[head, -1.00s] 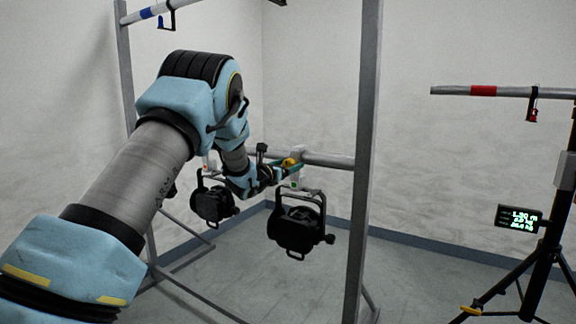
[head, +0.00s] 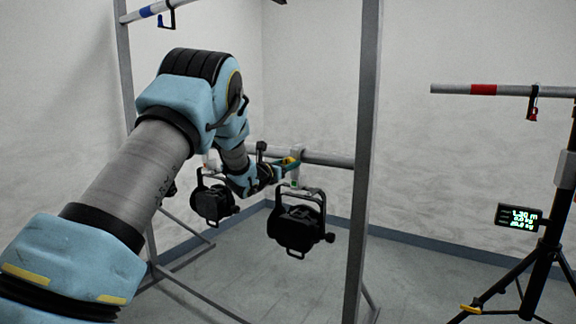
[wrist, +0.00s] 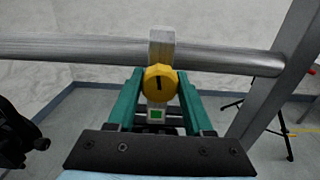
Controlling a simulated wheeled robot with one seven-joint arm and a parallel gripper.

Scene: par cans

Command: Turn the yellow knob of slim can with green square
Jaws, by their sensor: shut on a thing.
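The slim can (head: 299,224) is black and hangs by its yoke from a clamp on the grey pipe in the head view. The clamp's yellow knob (wrist: 159,83) shows large in the wrist view, with a dark mark on its face. A green square (wrist: 156,115) sits on the clamp just below it. My gripper (wrist: 157,84) has teal fingers, one on each side of the knob, and is shut on it. In the head view the gripper (head: 284,167) is small and partly covers the knob.
A second black can (head: 213,203) hangs to the left on the same pipe (head: 330,158). A grey upright post (head: 364,190) stands to the right. A tripod with a display (head: 519,217) stands at far right. The floor (head: 300,290) in front is clear.

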